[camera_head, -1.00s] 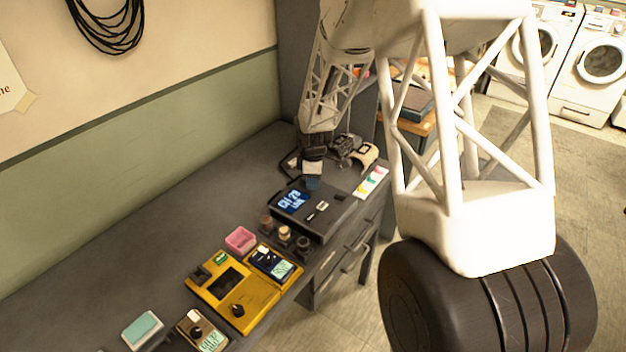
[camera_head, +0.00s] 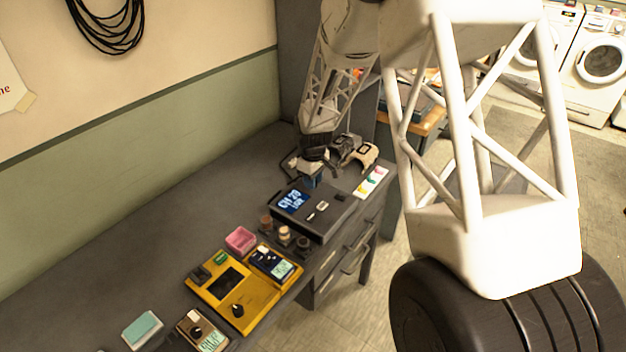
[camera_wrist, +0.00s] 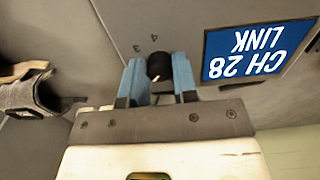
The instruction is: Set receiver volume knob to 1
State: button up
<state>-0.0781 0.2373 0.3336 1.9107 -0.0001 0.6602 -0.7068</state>
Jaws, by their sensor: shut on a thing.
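The receiver (camera_head: 325,222) is a dark box on the desk with a lit blue screen reading CH 28 LINK, which also shows upside down in the wrist view (camera_wrist: 258,50). Its black volume knob (camera_wrist: 160,66) sits beside the screen in the wrist view, with the numerals 3 and 4 visible on the panel near it. A small pale mark shows at the knob's lower edge. My gripper (camera_wrist: 158,72) has its blue fingers on both sides of the knob, shut on it. In the head view my gripper (camera_head: 312,180) is at the receiver's far left corner and hides the knob.
A headset-like object (camera_head: 352,152) lies behind the receiver, close to my gripper. Several small round jars (camera_head: 284,234), a pink box (camera_head: 240,240) and a yellow device (camera_head: 232,290) stand in front of it. A card with coloured marks (camera_head: 371,183) lies to its right.

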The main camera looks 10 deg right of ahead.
jog(key=o, duration=0.9)
jog(key=shift+r, duration=0.15)
jog(key=shift+r, duration=3.75)
jog(key=shift+r, duration=0.1)
